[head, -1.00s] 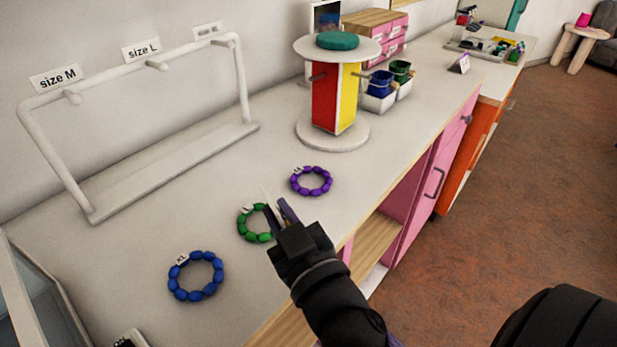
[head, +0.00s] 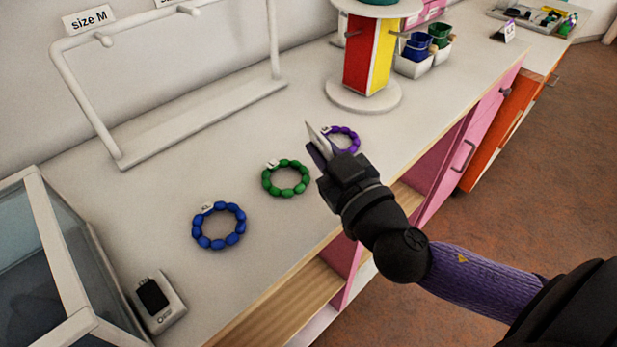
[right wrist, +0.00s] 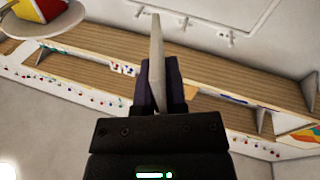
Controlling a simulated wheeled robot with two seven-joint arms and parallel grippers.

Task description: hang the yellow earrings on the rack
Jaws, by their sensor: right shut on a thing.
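My right gripper (head: 319,148) is shut on a thin pale flat piece (head: 313,132), seen nearly edge-on, above the counter. In the head view it partly covers the purple bracelet. The right wrist view shows the pale piece (right wrist: 156,45) standing up between the two dark fingers (right wrist: 158,82). I see no yellow earrings that I can make out; whether the piece is their card I cannot tell. A white bar rack (head: 200,116) with size labels stands at the wall. A round stand (head: 360,97) with red and yellow panels and pegs is further right. My left gripper is not in view.
Blue (head: 218,226), green (head: 286,178) and purple (head: 343,139) bracelets lie on the counter (head: 150,215). A glass-sided case (head: 62,255) and a small device (head: 158,301) are at front left. White bins (head: 415,66) stand beyond the round stand.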

